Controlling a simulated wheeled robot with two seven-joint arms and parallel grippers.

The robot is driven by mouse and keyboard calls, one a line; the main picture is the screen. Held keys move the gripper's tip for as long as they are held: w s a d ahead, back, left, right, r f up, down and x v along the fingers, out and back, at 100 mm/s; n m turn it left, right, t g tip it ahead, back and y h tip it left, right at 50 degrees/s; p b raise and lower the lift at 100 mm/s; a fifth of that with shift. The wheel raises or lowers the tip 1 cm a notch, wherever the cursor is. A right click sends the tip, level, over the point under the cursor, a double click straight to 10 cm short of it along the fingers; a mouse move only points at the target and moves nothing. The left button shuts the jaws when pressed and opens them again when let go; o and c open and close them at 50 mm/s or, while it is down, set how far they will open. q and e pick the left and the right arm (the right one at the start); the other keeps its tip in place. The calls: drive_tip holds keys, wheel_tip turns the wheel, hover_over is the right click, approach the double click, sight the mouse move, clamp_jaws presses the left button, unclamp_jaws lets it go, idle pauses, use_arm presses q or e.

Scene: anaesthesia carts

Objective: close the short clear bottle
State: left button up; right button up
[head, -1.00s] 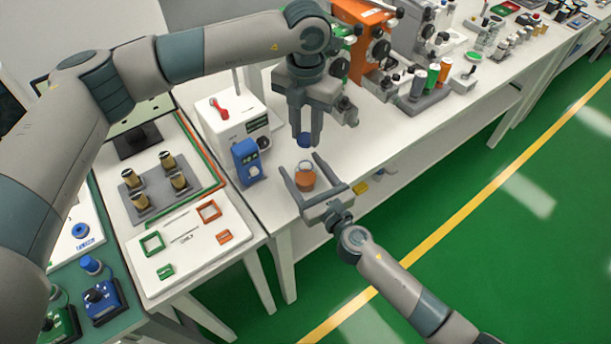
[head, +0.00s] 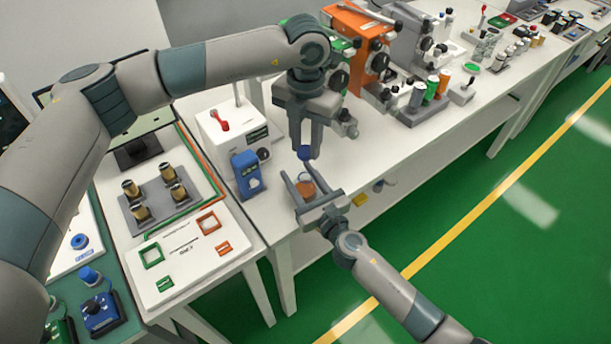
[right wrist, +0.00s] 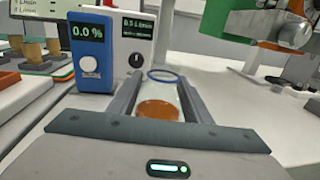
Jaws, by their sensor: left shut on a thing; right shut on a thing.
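The short clear bottle (head: 306,188) holds orange contents and stands upright at the front edge of the white bench. In the right wrist view the bottle (right wrist: 160,100) has a blue ring at its mouth. My right gripper (head: 303,186) is shut on the bottle, one finger on each side. My left gripper (head: 305,148) points down and is shut on a round blue cap (head: 305,154). The cap is above and close to the bottle's mouth in the head view; the exact gap cannot be told. The left gripper does not show in the right wrist view.
A blue meter (head: 248,174) and a white box (head: 225,132) stand left of the bottle. An orange machine (head: 358,45) and bottles in a grey rack (head: 425,105) are behind. The bench right of the bottle is mostly clear.

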use_arm(q)
approach(305, 185)
drive_tip(key=shift+w+d+f, duration=0.1)
drive_tip(key=shift+w+f, duration=0.85)
drive_tip(key=shift+f, duration=0.1)
drive_tip(key=shift+f, duration=0.8)
drive_tip(key=shift+f, duration=0.55)
idle(0.4)
